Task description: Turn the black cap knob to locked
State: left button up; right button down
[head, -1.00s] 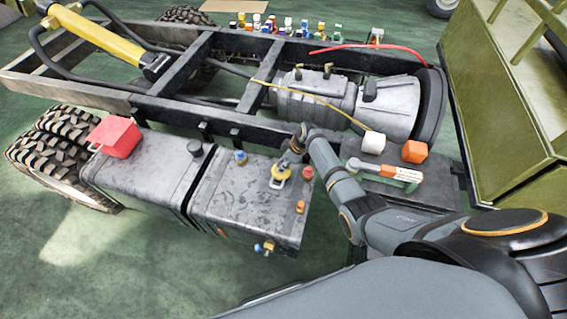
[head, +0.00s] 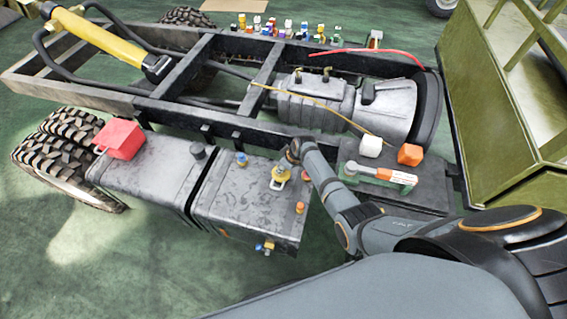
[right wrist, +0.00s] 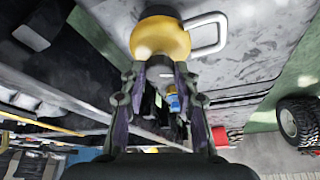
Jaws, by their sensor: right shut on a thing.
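A black cap knob (head: 198,150) stands upright on the left grey tank (head: 145,172), with no gripper at it. My right gripper (head: 284,163) is over the right grey tank (head: 240,205), at a yellow knob (head: 279,174) with a pale loop handle. The right wrist view shows the yellow knob (right wrist: 160,38) at the tips of my right gripper (right wrist: 160,68), with the loop handle (right wrist: 208,34) on its right side. The fingers are shut on this yellow knob. Their exact contact is partly hidden in the head view. My left gripper is out of view.
A blue knob (head: 241,159), an orange cap (head: 300,207) and a blue-and-yellow valve (head: 266,247) are on the right tank. A red box (head: 119,138) sits on the left tank.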

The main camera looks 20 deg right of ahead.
jog(key=m, duration=0.1)
jog(key=m+h+p, duration=0.1)
jog(key=m, duration=0.1)
jog(key=shift+s+a+r+m+t+p, duration=0.1)
jog(key=shift+a+m+t+p, duration=0.2)
jog(key=shift+m+p, duration=0.1)
jog(key=shift+m+h, duration=0.6)
jog(key=shift+m, duration=0.3)
jog(key=shift+a+m+h, duration=0.1)
jog(key=shift+m+h, duration=0.3)
jog(key=shift+m, duration=0.5)
jog(key=m, duration=0.1)
jog(key=m+h, duration=0.1)
jog(key=shift+a+f+m+b, duration=0.1)
jog(key=shift+f+m+b, duration=0.1)
jog(key=shift+m+b, duration=0.1)
jog(key=shift+a+m+h+b, duration=0.1)
jog(key=shift+m+h+b, duration=0.6)
jog(key=shift+m, duration=0.9)
jog(key=shift+r+g, duration=0.1)
jog(key=shift+g, duration=0.3)
jog(key=c, duration=1)
grip_release()
